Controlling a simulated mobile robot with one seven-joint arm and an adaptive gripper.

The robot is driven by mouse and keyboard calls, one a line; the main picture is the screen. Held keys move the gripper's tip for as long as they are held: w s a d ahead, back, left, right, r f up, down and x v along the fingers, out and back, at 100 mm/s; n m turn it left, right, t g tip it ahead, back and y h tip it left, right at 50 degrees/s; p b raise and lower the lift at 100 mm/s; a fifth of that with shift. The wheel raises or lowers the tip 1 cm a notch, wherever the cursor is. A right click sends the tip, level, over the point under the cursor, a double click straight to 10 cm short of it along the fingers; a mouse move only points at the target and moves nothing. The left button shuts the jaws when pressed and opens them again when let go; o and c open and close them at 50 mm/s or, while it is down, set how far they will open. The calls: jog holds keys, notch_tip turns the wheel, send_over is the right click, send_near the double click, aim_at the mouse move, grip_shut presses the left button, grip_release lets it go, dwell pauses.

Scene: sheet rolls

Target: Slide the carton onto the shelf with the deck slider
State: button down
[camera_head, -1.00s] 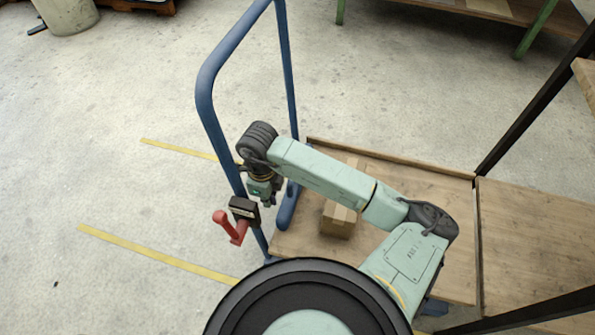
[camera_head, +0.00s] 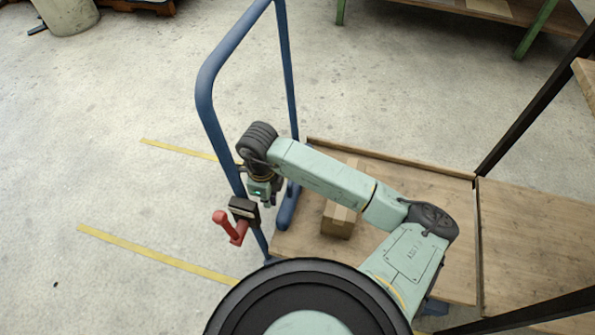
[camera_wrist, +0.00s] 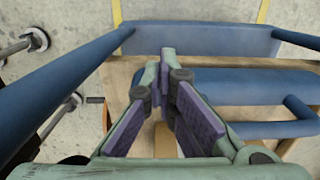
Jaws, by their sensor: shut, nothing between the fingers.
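The carton (camera_head: 338,219), a brown box with a paler tape strip, sits on the wooden deck (camera_head: 296,242) of a blue-framed cart. My forearm hides part of it. The shelf board (camera_head: 530,235) lies at the right, level with or close to the deck's right edge. A black box with a red handle (camera_head: 236,228) is fixed on the cart's blue upright; I cannot tell for sure that it is the deck slider. My gripper (camera_head: 268,204) is beside this box, left of the carton, shut and empty. Its purple-padded fingers (camera_wrist: 168,75) show in the wrist view.
The blue frame (camera_head: 208,95) rises left of the deck, close to my gripper. A black shelf post (camera_head: 535,105) stands at the right. Open concrete floor with yellow lines (camera_head: 150,258) lies left. A green-legged table (camera_head: 470,12) is at the back.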

jog(key=shift+f+b, duration=2.25)
jog(key=shift+b, duration=0.1)
jog(key=shift+s+d+b, duration=0.4)
jog(key=shift+d+b, duration=0.6)
jog(key=shift+d, duration=1.15)
jog(key=shift+s+d+b, duration=0.45)
jog(key=shift+d+b, duration=0.6)
jog(key=shift+d, duration=1.1)
jog(key=shift+s+d+b, duration=0.4)
jog(key=shift+d+b, duration=0.6)
jog(key=shift+d, duration=1.15)
jog(key=shift+s+d+b, duration=0.35)
jog(key=shift+d+b, duration=0.45)
jog(key=shift+d, duration=0.95)
jog(key=shift+s+d+b, duration=0.3)
jog(key=shift+d+b, duration=0.5)
jog(key=shift+d, duration=0.9)
jog(key=shift+s+d+b, duration=0.35)
jog(key=shift+d+b, duration=0.45)
jog(key=shift+d, duration=0.95)
jog(key=shift+s+d+b, duration=0.25)
jog(key=shift+d+b, duration=0.15)
jog(key=shift+d, duration=0.8)
